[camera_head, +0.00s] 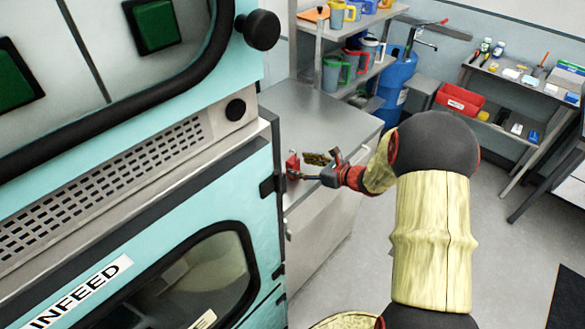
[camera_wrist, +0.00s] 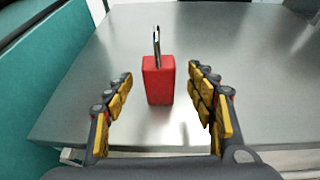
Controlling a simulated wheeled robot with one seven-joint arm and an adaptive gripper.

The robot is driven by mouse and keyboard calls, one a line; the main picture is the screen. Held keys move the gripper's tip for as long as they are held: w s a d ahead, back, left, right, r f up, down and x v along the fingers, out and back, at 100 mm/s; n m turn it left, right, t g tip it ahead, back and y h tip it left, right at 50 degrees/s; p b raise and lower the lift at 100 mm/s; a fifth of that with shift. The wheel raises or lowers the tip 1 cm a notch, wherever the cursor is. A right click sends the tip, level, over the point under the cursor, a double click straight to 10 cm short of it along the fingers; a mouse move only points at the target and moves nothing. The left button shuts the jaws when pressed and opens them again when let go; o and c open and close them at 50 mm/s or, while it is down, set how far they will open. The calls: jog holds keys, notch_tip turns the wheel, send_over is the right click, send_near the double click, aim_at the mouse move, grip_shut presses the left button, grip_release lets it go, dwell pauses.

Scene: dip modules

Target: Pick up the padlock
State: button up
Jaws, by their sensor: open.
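The padlock (camera_wrist: 158,80) has a red body and a metal shackle, and stands upright on a grey metal surface with the shackle on top. In the wrist view it is near the middle, between and just beyond the tips of my gripper (camera_wrist: 160,82). The fingers, with yellow pads, are spread apart, with a clear gap on each side of the padlock. In the head view the padlock (camera_head: 293,166) is a small red shape left of my gripper (camera_head: 313,168), near the teal machine. The fine gap between fingers and padlock is hard to judge there.
The grey metal counter (camera_head: 318,115) is otherwise bare. The teal machine (camera_head: 160,215) stands close on the left. A shelf (camera_head: 311,30) with mugs is behind the counter. A blue gas cylinder (camera_head: 395,82), a red bin (camera_head: 459,100) and a side table (camera_head: 512,82) stand further back.

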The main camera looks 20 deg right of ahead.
aim_at(297, 164)
jog(key=x, duration=0.4)
jog(key=shift+w+a+f, duration=0.1)
jog(key=shift+w+a, duration=0.05)
jog(key=shift+c, duration=0.9)
jog(key=c, duration=1.1)
jog(key=shift+c, duration=0.3)
